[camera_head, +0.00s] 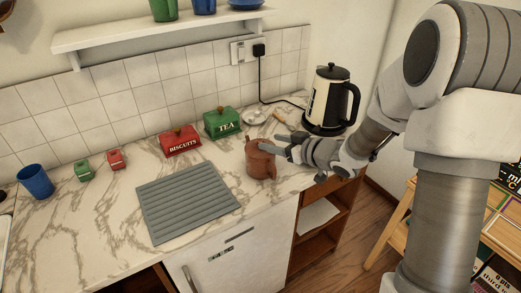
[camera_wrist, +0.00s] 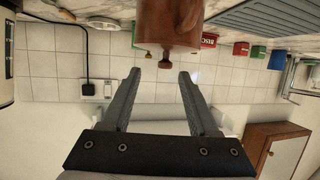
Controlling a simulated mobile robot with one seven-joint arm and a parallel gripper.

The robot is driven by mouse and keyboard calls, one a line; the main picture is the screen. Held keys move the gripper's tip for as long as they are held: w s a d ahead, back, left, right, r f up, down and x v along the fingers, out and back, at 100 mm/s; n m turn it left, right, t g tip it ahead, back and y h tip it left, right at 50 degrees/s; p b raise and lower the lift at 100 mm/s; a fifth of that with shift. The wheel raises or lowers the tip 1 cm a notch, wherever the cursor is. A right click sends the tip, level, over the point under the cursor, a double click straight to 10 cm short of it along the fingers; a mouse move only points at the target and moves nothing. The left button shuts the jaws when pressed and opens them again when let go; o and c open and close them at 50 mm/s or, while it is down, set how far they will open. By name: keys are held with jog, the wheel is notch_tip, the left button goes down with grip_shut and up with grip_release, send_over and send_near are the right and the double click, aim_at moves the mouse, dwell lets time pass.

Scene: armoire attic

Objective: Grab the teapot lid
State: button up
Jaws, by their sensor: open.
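The brown teapot (camera_head: 260,165) stands on the marble counter, right of the grey ribbed mat. Its lid is on top but partly hidden by my gripper in the head view. In the upside-down wrist view the teapot body (camera_wrist: 166,22) shows at the top, with the lid's knob (camera_wrist: 165,60) pointing down the picture. My gripper (camera_wrist: 160,72) is open and empty. The knob appears between the two fingertips in that view, but whether it is at their depth I cannot tell. In the head view my gripper (camera_head: 272,142) reaches in from the right, with its fingers beside the teapot's top.
A green TEA tin (camera_head: 222,123) and a red BISCUITS tin (camera_head: 180,142) stand behind, left of the teapot. A kettle (camera_head: 330,100) stands behind my arm. The grey mat (camera_head: 188,200) is empty. A shelf (camera_head: 160,33) hangs above on the wall.

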aim_at(261, 140)
jog(key=x, duration=0.4)
jog(key=shift+s+a+f+b, duration=0.2)
jog(key=shift+s+a+b, duration=0.05)
jog(key=shift+a+b, duration=0.15)
jog(key=shift+w+a+f, duration=0.15)
jog(key=shift+w+a, duration=0.15)
jog(key=shift+w, duration=0.15)
grip_shut()
